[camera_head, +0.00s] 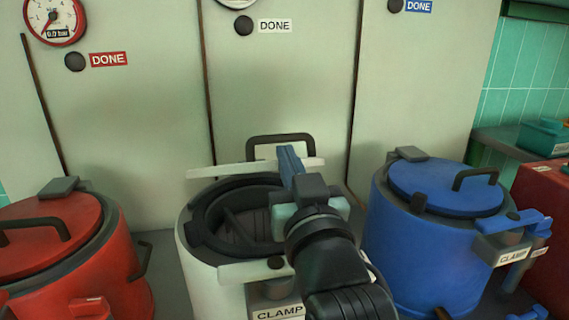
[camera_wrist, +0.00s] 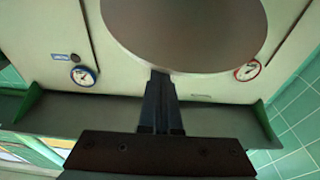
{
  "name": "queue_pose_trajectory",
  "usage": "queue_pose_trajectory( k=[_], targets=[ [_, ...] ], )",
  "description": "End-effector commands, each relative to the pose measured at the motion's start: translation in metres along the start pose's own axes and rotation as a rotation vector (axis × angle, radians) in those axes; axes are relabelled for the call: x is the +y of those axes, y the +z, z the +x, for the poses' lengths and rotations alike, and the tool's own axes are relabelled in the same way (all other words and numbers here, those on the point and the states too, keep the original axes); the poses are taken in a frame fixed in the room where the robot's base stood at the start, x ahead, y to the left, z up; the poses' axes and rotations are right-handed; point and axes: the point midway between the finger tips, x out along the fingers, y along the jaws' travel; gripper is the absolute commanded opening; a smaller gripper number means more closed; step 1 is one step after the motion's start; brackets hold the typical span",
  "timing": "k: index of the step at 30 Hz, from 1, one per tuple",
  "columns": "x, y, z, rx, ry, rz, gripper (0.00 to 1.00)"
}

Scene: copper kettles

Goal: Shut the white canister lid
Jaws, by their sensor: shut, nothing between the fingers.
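The white canister (camera_head: 205,262) stands in the middle of the head view, with its dark mouth uncovered. Its white lid (camera_head: 225,171) shows as a thin, nearly edge-on strip above the back of the mouth, with a dark handle (camera_head: 281,140) behind it. My gripper (camera_head: 290,158) is over the right part of the mouth, its fingers overlapping the lid's right part; I cannot tell if they touch. In the wrist view the fingers (camera_wrist: 160,82) are together and empty, tips at the lower edge of a large brownish disc (camera_wrist: 185,30), perhaps the lid's underside.
A red canister (camera_head: 115,265) stands at left and a blue canister (camera_head: 400,245) close at right, both with lids down. A pale panel wall with gauges (camera_head: 55,18) rises behind. My arm hides part of the white canister's right side and its clamp.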

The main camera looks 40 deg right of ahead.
Motion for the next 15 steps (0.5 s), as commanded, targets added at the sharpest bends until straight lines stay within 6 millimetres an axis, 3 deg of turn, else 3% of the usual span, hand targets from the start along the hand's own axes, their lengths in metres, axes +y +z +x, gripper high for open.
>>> queue_pose_trajectory(
  k=[1,3,15],
  targets=[
    [-0.001,0.017,-0.007,0.005,-0.002,0.001,0.0],
    [-0.001,0.026,-0.012,0.002,-0.001,0.0,0.0],
    [-0.001,0.06,-0.029,0.093,-0.002,0.001,0.0]
  ],
)
